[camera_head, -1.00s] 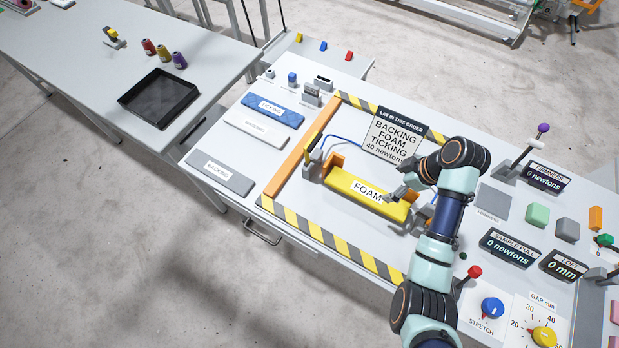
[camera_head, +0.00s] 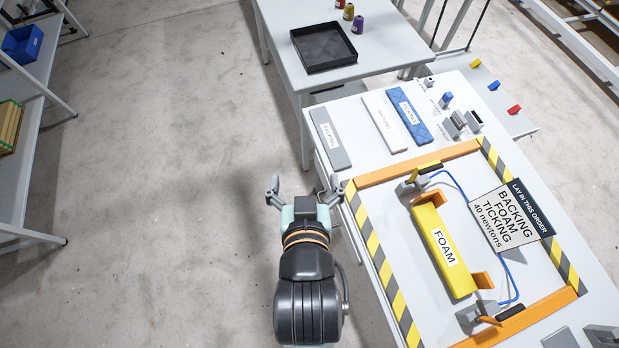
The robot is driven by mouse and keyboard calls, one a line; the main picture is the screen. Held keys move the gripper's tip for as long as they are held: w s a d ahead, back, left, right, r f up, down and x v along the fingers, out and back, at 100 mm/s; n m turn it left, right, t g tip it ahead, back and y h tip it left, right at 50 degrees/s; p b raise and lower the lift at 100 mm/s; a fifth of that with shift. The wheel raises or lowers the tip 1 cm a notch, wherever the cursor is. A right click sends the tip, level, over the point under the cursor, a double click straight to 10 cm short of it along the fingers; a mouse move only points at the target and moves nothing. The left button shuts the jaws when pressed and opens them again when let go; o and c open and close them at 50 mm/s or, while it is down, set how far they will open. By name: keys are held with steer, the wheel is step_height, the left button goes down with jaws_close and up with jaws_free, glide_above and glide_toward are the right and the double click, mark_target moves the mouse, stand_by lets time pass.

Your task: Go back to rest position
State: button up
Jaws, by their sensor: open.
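My gripper (camera_head: 305,190) is open and empty. Its two fingers are spread apart at the left front edge of the work table, over the floor side, clear of the parts on the table. The yellow FOAM piece (camera_head: 436,232) lies between orange end blocks inside the striped frame, to the right of my gripper. Part of my arm fills the lower middle of the view.
Grey (camera_head: 330,138), white (camera_head: 384,120) and blue (camera_head: 411,112) strips lie behind the frame. The sign (camera_head: 509,214) stands over the frame's right side. A black tray (camera_head: 324,47) sits on the back table. A shelf (camera_head: 35,150) stands at left. Open floor (camera_head: 170,200) lies between.

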steer(key=shift+r, duration=0.1)
step_height(320, 180, up, 16)
steer(key=p, duration=1.6)
steer(key=shift+r+p, duration=0.25)
steer(key=shift+p, duration=0.15)
